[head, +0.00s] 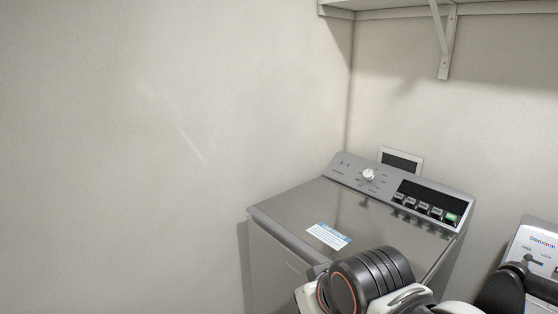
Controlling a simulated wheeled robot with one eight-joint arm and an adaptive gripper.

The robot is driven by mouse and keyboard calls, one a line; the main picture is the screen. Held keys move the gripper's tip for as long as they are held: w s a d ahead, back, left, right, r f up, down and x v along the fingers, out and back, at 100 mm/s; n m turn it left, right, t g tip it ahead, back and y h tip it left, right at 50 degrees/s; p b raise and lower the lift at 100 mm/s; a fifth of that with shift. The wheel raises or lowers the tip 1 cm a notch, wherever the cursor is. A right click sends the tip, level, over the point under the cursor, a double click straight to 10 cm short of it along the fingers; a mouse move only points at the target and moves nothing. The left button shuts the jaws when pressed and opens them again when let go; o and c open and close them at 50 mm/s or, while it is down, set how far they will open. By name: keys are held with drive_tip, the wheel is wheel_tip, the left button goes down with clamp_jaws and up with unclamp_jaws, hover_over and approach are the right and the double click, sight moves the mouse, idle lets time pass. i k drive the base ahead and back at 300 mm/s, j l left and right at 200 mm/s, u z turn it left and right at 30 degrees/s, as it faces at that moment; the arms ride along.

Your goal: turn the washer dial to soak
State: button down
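The top-load washer (290,216) stands at the lower centre-right, a grey machine with a sloped control panel (346,170) along its back edge. The dial (369,175) is a small pale round knob on the left part of that panel. Small marks surround it, too small to read, so I cannot tell which setting it points to. Nothing touches the dial. My arm's dark and white links cover the washer's front right at the bottom. My gripper is not in view.
A dark display and several buttons (424,208), one green, lie right of the dial. A label (328,236) is on the lid. A second appliance (536,246) is at right. A shelf (400,10) hangs above. Space above the panel is clear.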

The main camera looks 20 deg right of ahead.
sight(368, 173)
drive_tip(key=i+j+z, duration=0.1)
drive_tip(key=z, duration=1)
drive_tip(key=i+j+z, duration=0.15)
drive_tip(key=j, duration=0.15)
drive_tip(key=i+j+z, duration=0.35)
drive_tip(key=j, duration=0.25)
drive_tip(key=j+z, duration=0.2)
drive_tip(key=j, duration=0.15)
drive_tip(key=i+j+z, duration=0.15)
drive_tip(key=j, duration=0.25)
drive_tip(key=i+j, duration=0.1)
drive_tip(key=j, duration=0.35)
